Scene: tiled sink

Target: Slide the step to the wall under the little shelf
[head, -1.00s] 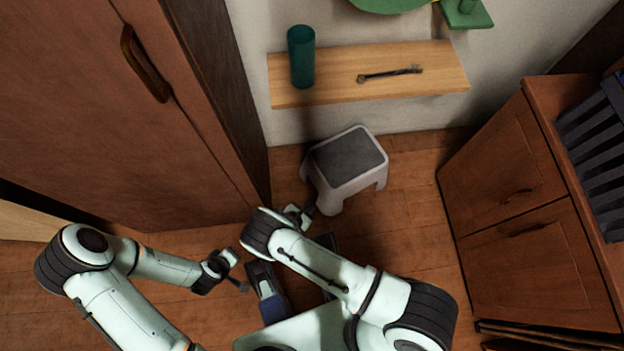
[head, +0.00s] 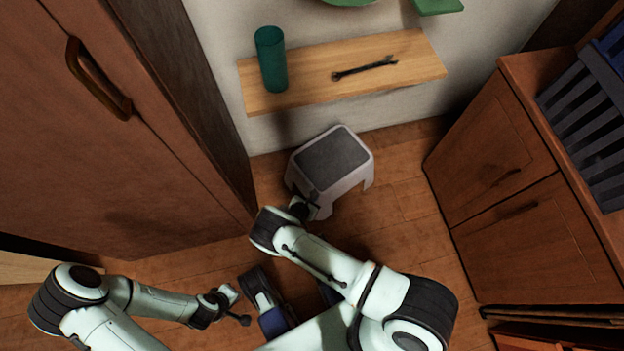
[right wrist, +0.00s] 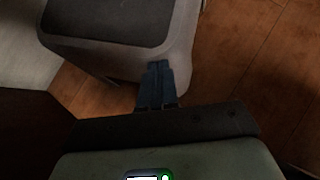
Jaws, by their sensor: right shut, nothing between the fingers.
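The step (head: 345,185) is a light grey stool with a dark grey top, upright on the floor by the wall below the little shelf (head: 300,92). I cannot tell whether its back touches the wall. My right gripper (head: 312,207) is at its near left corner. In the right wrist view the shut, empty fingers (right wrist: 157,75) point at the step's pale side (right wrist: 178,52), touching or nearly touching it. The shelf is a wooden board on the wall. My left gripper (head: 236,306) is low at the left, away from the step; its finger opening is unclear.
A teal cup (head: 271,62) and a dark wrench (head: 364,69) lie on the shelf, the cup upright. A tall wooden cabinet (head: 150,170) stands left, a wooden cupboard (head: 490,160) right. Bare floor (head: 405,205) lies between step and cupboard.

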